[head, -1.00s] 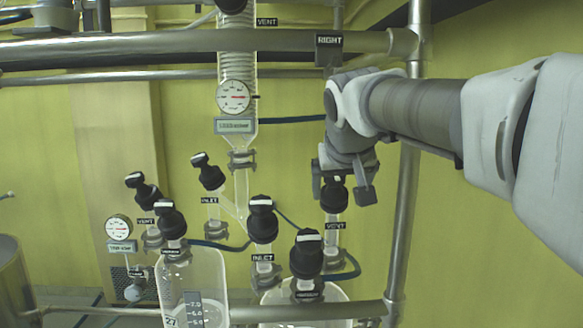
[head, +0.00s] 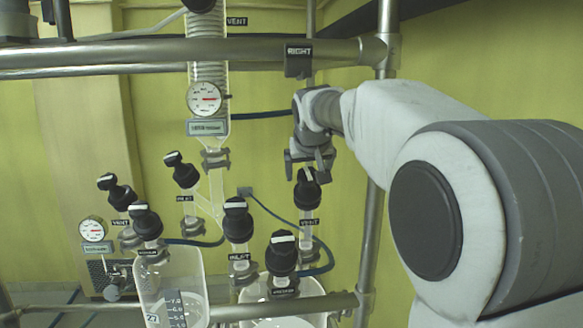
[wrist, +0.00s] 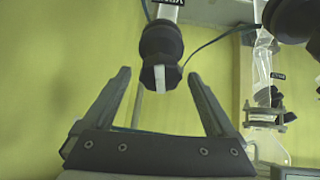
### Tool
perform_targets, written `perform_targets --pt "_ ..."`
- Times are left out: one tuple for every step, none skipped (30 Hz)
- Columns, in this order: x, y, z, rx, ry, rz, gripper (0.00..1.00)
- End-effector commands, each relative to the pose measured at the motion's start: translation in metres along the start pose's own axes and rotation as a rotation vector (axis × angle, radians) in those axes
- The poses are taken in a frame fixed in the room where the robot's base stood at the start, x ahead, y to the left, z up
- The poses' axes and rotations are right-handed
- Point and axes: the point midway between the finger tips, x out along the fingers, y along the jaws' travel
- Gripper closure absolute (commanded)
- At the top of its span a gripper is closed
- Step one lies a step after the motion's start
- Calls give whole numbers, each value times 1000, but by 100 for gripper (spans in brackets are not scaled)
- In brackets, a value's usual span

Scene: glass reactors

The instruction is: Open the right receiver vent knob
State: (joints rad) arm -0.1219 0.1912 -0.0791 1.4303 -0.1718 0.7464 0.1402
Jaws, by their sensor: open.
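The right receiver vent knob (head: 307,190) is black with a white stripe on its end. It sits on a glass neck above a VENT label, below the RIGHT sign (head: 299,59). My gripper (head: 308,173) is open just above it in the head view. In the wrist view the knob (wrist: 161,52) is upside down at the upper middle. Its striped end reaches between the two fingertips of my gripper (wrist: 159,76), with a visible gap on each side. The fingers partly hide the knob's top in the head view, and I cannot tell contact there.
An INLET knob (head: 237,220) and another black knob (head: 282,253) stand close on the left. A steel rail (head: 150,52) crosses above and a steel post (head: 373,235) stands to the right. A blue hose (head: 322,262) loops below.

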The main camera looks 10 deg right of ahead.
Motion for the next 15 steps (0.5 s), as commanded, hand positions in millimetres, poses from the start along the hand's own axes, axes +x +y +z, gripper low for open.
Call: perform_targets --pt "3 0 0 0 -5 1 8" --pt "5 0 1 0 -4 1 8" --pt "7 0 1 0 -3 0 8" --pt "8 0 1 0 -2 0 8" --pt "8 0 1 0 -1 0 8" --pt "9 0 1 0 -1 0 8" --pt "9 0 1 0 -1 0 8" --pt "9 0 1 0 -1 0 8" --pt "9 0 1 0 -1 0 8" --pt "9 0 1 0 -1 0 8" --pt "9 0 2 0 -1 0 8" --pt "9 0 2 0 -1 0 8" --pt "9 0 2 0 -1 0 14" --pt "9 0 2 -1 -1 0 19" --pt "9 0 2 0 -1 0 26"
